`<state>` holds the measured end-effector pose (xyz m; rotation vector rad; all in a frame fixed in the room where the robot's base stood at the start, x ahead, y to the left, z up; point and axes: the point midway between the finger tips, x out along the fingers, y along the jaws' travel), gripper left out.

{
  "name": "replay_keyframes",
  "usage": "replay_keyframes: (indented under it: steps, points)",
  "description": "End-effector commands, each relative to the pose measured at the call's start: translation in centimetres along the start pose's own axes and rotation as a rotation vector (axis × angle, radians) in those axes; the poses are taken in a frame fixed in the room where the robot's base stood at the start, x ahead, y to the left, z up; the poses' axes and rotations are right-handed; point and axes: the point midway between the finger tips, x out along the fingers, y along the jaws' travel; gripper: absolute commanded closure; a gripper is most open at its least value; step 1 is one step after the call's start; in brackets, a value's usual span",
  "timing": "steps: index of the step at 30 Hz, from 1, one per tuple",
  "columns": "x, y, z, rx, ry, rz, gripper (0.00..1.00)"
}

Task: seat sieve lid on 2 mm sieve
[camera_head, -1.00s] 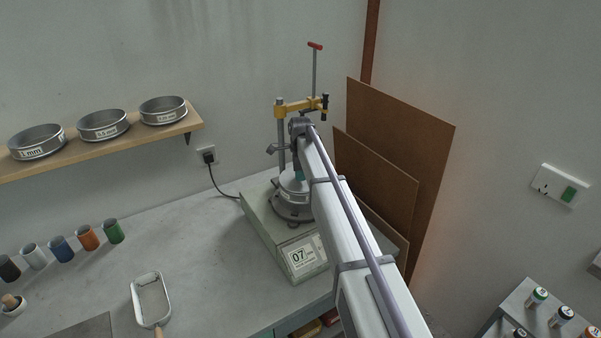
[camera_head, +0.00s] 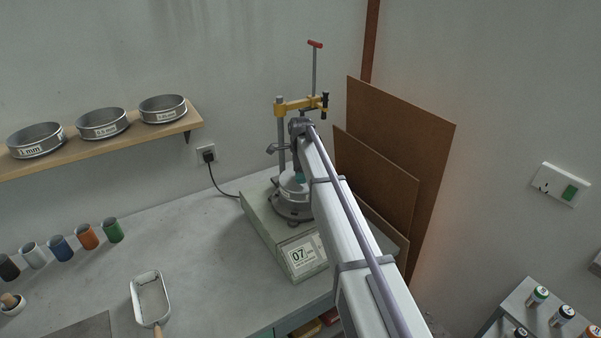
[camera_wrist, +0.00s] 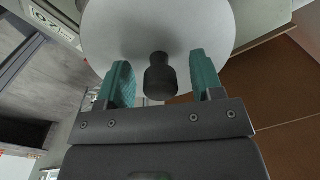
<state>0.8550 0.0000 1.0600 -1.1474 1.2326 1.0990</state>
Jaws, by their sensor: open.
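The sieve lid (camera_wrist: 150,28) is a pale grey disc with a dark knob (camera_wrist: 160,77) in the wrist view. My gripper (camera_wrist: 163,68) has teal fingers, open on both sides of the knob with gaps visible. In the head view my gripper (camera_head: 299,178) is partly hidden by my arm, over the round metal stack on the shaker (camera_head: 268,229). The sieve (camera_head: 291,196) there is small and partly covered; its label is not readable. The lid appears to lie on top of it, but I cannot tell whether its rim is fully seated.
A clamp post with a yellow crossbar (camera_head: 298,105) stands behind the stack. Brown boards (camera_head: 395,150) lean at the right. Several sieves, including one marked 1 mm (camera_head: 36,140), sit on a wall shelf (camera_head: 100,148). A scoop (camera_head: 151,298) and coloured cups lie left. The middle bench is clear.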

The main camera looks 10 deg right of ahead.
Motion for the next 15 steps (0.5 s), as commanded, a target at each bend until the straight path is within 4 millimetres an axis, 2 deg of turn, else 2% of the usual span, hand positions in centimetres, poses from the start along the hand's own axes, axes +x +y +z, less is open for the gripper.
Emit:
replay_keyframes:
  steps: [4,7,15]
  points:
    - [-0.7,0.0,0.0,0.000,0.000,0.000,0.40]
    - [-2.2,0.0,0.0,0.000,0.000,0.000,0.40]
    - [-9.0,0.0,0.0,0.000,0.000,0.000,0.40]
